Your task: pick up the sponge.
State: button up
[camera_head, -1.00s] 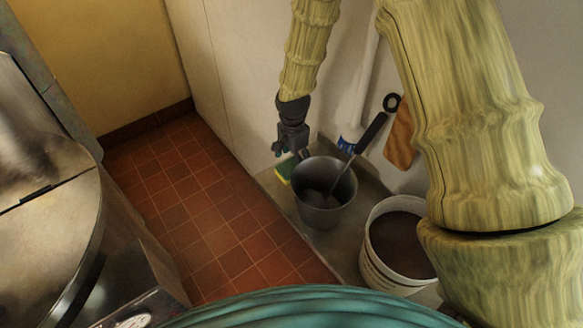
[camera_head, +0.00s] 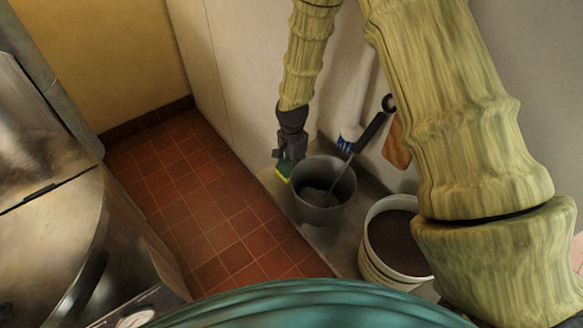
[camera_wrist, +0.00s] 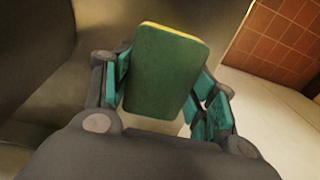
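The sponge (camera_head: 284,170), green with a yellow layer, is by the wall on the grey ledge, left of the dark bucket. My gripper (camera_head: 288,157) is directly over it, pointing down, and partly covers it in the head view. In the wrist view the sponge (camera_wrist: 165,72) shows its broad green face, with a yellow rim along the top edge. The teal-padded fingers of my gripper (camera_wrist: 162,88) are on either side of it. They look open around it; firm contact on both sides cannot be made out.
The dark bucket (camera_head: 325,207) with a long-handled tool (camera_head: 366,137) stands just right of the sponge. A white bucket with dark contents (camera_head: 378,270) is further right. Red tiled floor (camera_head: 200,200) is clear at left.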

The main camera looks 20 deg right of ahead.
jog(key=shift+r, duration=0.15)
jog(key=shift+c, duration=0.2)
jog(key=shift+r+b, duration=1.6)
jog(key=shift+r, duration=3.25)
jog(key=shift+c, duration=0.4)
